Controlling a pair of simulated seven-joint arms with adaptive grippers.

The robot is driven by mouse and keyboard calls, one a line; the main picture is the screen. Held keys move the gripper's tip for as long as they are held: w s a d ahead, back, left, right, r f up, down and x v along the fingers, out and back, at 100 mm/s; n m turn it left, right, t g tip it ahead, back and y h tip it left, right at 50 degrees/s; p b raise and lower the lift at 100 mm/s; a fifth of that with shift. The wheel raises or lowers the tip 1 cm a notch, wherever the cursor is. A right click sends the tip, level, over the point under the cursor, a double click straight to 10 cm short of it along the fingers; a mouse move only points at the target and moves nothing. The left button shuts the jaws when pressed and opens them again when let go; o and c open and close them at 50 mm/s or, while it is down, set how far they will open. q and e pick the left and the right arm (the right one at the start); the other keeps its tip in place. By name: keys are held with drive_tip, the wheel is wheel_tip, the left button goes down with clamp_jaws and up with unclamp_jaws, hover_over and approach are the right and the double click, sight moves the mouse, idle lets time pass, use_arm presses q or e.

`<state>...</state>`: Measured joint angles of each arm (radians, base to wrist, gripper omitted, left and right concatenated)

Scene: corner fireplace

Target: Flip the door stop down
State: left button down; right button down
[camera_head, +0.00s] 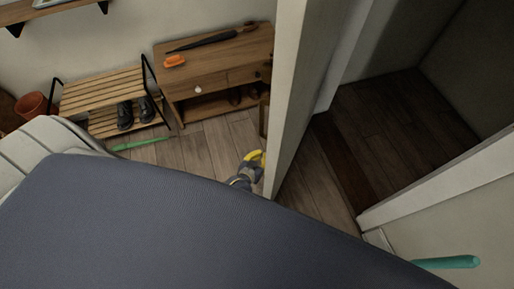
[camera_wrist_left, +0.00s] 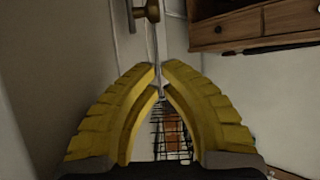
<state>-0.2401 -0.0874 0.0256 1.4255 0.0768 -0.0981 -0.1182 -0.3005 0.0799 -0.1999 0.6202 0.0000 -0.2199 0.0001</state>
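The white door (camera_head: 292,90) stands open, seen nearly edge-on in the head view. My left gripper (camera_head: 262,158) has yellow fingers and is low beside the door's lower left side. In the left wrist view the fingers (camera_wrist_left: 160,68) are drawn in, with their tips almost together and only a narrow gap. I see nothing clearly held. A brass-coloured fitting (camera_wrist_left: 148,10) is on the pale surface beyond the fingertips; I cannot tell if it is the door stop or a handle. The door stop cannot be made out in the head view. My right gripper is not in view.
A wooden drawer cabinet (camera_head: 215,68) stands behind the door's left side, with an orange item (camera_head: 174,61) on top. A slatted shoe rack (camera_head: 100,93) with dark shoes (camera_head: 125,115) is left of it. A dark doorway opens on the right.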

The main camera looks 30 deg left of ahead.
use_arm(q)
drive_tip(key=shift+v, duration=2.25)
drive_tip(key=shift+r, duration=0.15)
drive_tip(key=s+a+r+m+g+y, duration=0.2)
drive_tip(key=s+a+r+m+g, duration=0.15)
drive_tip(key=s+a+r, duration=0.5)
drive_tip(key=s+a+r+m+g+y, duration=0.2)
drive_tip(key=s+a+r+m+y, duration=0.3)
drive_tip(key=r, duration=0.6)
drive_tip(key=s+d+f+n+g+h, duration=0.1)
drive_tip(key=s+d+f+h, duration=0.15)
drive_tip(key=f, duration=0.85)
drive_tip(key=s+d+f+g+h, duration=0.1)
drive_tip(key=d+f, duration=0.2)
drive_tip(key=f, duration=0.7)
drive_tip(key=s+d+f+n+g+h, duration=0.1)
drive_tip(key=d+f+h, duration=0.15)
drive_tip(key=f, duration=0.85)
drive_tip(key=s+f+n+g+h, duration=0.1)
drive_tip(key=s+f+n+g, duration=0.1)
drive_tip(key=s+f, duration=1.7)
drive_tip(key=shift+s+n+g, duration=0.35)
drive_tip(key=shift+s, duration=0.8)
